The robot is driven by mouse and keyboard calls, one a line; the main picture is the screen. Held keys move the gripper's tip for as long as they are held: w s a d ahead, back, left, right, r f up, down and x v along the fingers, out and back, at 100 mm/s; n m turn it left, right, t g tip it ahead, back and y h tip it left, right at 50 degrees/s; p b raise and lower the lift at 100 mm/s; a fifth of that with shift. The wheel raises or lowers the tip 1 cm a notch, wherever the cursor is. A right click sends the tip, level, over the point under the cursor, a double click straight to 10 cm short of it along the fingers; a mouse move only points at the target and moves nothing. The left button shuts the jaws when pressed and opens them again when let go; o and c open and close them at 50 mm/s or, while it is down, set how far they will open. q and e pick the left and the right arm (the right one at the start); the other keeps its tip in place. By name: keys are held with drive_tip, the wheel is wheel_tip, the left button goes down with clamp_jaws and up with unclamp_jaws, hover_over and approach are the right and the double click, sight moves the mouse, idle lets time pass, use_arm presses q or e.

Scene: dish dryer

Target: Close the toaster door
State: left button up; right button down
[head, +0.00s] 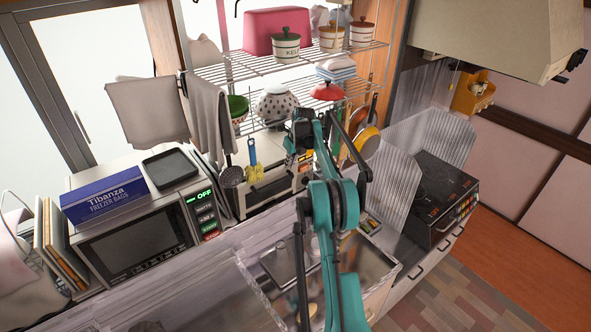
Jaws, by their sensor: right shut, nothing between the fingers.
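The toaster (238,196) is a silver box-shaped oven on the counter under the wire shelf, right of the microwave. My teal right arm reaches up from the bottom of the head view. My right gripper (299,140) is shut and empty, in front of the right part of the toaster as seen here. The arm, gripper and hanging utensils hide much of the toaster's front. I cannot tell how far its door stands open, or whether the gripper touches it. My left gripper is not in view.
A microwave (135,247) with a blue freezer-bag box (104,196) on it stands at left. Utensils (252,165) hang before the toaster. A clear-walled sink or dryer (375,268) lies in front. A ribbed clear panel (392,185) and black stove (432,190) stand right.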

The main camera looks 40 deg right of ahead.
drive_tip(key=shift+w+a+p, duration=0.15)
drive_tip(key=shift+w+p, duration=0.2)
drive_tip(key=shift+w, duration=0.95)
drive_tip(key=shift+r, duration=0.1)
drive_tip(key=shift+w+r, duration=0.1)
drive_tip(key=shift+w, duration=0.05)
